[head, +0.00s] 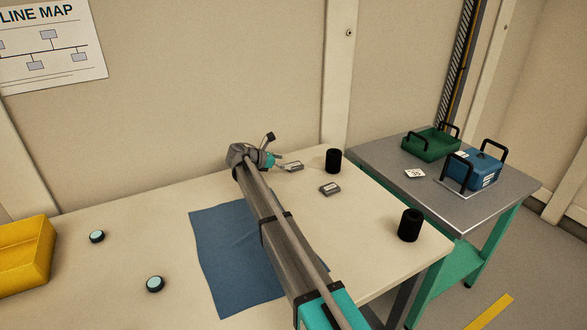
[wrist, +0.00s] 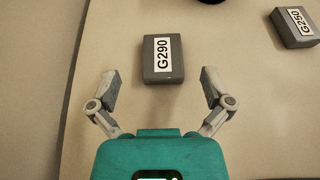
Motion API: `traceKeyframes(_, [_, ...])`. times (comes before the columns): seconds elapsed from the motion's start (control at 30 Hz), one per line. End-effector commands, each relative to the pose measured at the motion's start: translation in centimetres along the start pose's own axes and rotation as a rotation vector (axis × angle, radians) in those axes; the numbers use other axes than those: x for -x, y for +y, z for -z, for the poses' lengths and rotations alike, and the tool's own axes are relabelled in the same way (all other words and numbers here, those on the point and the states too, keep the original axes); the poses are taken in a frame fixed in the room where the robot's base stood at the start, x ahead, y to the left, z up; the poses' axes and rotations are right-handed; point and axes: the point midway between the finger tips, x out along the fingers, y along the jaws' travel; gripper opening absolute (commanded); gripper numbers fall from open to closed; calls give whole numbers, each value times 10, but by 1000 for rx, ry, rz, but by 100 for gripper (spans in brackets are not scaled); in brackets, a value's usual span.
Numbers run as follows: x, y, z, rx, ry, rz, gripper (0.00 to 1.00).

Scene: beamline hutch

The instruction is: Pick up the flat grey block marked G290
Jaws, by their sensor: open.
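The flat grey block marked G290 (wrist: 162,58) lies on the beige table with its white label up, centred ahead of my gripper (wrist: 159,80) in the wrist view. My gripper is open and empty. Its two fingers stand apart on either side of the block's near end, with a clear gap on each side. In the head view my gripper (head: 281,163) is near the wall side of the table, and the block (head: 293,166) shows small just at its fingers. A second grey block, marked G250 (wrist: 294,27), lies to the right.
Two black cylinders stand on the table, one beyond the blocks (head: 333,161) and one near the right edge (head: 410,225). The G250 block (head: 330,188) lies between them. A blue cloth (head: 215,250) lies under my arm. A grey side table (head: 385,155) holds green and blue handled containers.

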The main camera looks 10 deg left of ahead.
Motion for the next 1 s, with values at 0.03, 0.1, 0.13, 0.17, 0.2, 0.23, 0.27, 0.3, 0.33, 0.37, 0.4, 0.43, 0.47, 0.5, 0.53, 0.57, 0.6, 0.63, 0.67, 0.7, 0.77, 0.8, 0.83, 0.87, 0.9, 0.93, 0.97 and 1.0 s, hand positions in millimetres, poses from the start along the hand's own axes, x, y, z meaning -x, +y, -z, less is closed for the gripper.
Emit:
traceKeyframes(0.03, [-6, -1, 3, 0, 0, 1, 100])
traceKeyframes(0.1, [-15, -2, 4, -1, 0, 2, 100])
traceKeyframes(0.13, [-18, -2, 5, -1, 0, 2, 100])
traceKeyframes(0.17, [-22, -3, 5, -1, 0, 2, 100])
traceKeyframes(0.2, [-27, -3, 6, -1, 0, 2, 100])
traceKeyframes(0.23, [-30, -2, 5, -1, 0, 1, 100])
traceKeyframes(0.27, [-33, -2, 5, 0, 0, 1, 100])
traceKeyframes(0.3, [-36, -2, 5, 0, 0, 0, 100])
traceKeyframes(0.33, [-38, -2, 5, 0, 0, 0, 100])
traceKeyframes(0.37, [-40, -2, 4, 0, 0, 0, 100])
traceKeyframes(0.4, [-42, -2, 4, 0, 0, 0, 100])
traceKeyframes(0.43, [-42, -2, 4, 1, 0, 0, 100])
traceKeyframes(0.47, [-43, -2, 4, 1, 0, 0, 100])
traceKeyframes(0.5, [-43, -2, 3, 1, 0, 0, 100])
traceKeyframes(0.53, [-43, -2, 3, 1, 0, 0, 100])
traceKeyframes(0.57, [-43, -2, 3, 1, 0, 0, 100])
traceKeyframes(0.6, [-43, -2, 3, 1, 0, 0, 100])
traceKeyframes(0.63, [-43, -2, 3, 1, 0, -1, 100])
traceKeyframes(0.67, [-43, -2, 3, 1, 0, -1, 100])
traceKeyframes(0.7, [-43, -2, 3, 1, 0, -1, 100])
traceKeyframes(0.77, [-42, -2, 3, 1, 0, -1, 100])
traceKeyframes(0.8, [-42, -2, 3, 1, 0, -1, 100])
traceKeyframes(0.83, [-42, -2, 3, 1, 0, -1, 100])
traceKeyframes(0.87, [-42, -2, 3, 1, 0, -1, 100])
traceKeyframes(0.9, [-42, -2, 3, 1, 0, -1, 100])
traceKeyframes(0.93, [-42, -2, 3, 1, 0, -1, 100])
traceKeyframes(0.97, [-42, -2, 3, 1, 0, -1, 100])
traceKeyframes(1.0, [-42, -2, 3, 1, 0, -1, 100])
